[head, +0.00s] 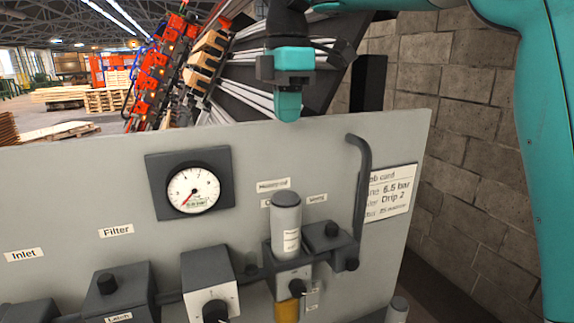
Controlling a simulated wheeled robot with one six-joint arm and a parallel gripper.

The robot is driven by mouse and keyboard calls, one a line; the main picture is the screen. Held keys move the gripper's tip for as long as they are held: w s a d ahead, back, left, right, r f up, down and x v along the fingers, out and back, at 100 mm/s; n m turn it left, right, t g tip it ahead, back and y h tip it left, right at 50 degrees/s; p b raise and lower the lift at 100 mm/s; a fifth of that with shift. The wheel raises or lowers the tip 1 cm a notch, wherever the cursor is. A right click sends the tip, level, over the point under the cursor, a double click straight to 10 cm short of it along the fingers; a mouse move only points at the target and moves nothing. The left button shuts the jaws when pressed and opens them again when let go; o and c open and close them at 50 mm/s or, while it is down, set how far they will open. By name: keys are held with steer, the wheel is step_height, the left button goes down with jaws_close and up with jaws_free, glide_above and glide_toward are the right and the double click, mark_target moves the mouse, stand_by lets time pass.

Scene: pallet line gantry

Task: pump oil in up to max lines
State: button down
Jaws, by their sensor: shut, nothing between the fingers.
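Under that is a white-faced block with a black knob (297,287). An amber oil bowl (287,311) hangs below, cut off by the bottom edge, so no max lines or oil level can be read. A dark bent lever or pipe (361,190) rises to the right.
A grey panel (80,190) carries a round gauge (194,191), a Filter label (116,231) and an Inlet label (24,255). A job card (390,193) reads partly "6.5 bar" and "Drip 2". A block wall (450,120) stands right.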

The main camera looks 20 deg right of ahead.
mark_target(287, 196)
steer(key=shift+w+r, duration=0.1)
stand_by(0.3)
step_height(287, 196, down, 14)
steer(key=b, duration=1.4)
step_height(287, 196, down, 2)
steer(key=shift+b, duration=1.05)
step_height(287, 196, up, 14)
steer(key=p, duration=1.4)
steer(key=shift+r, duration=0.25)
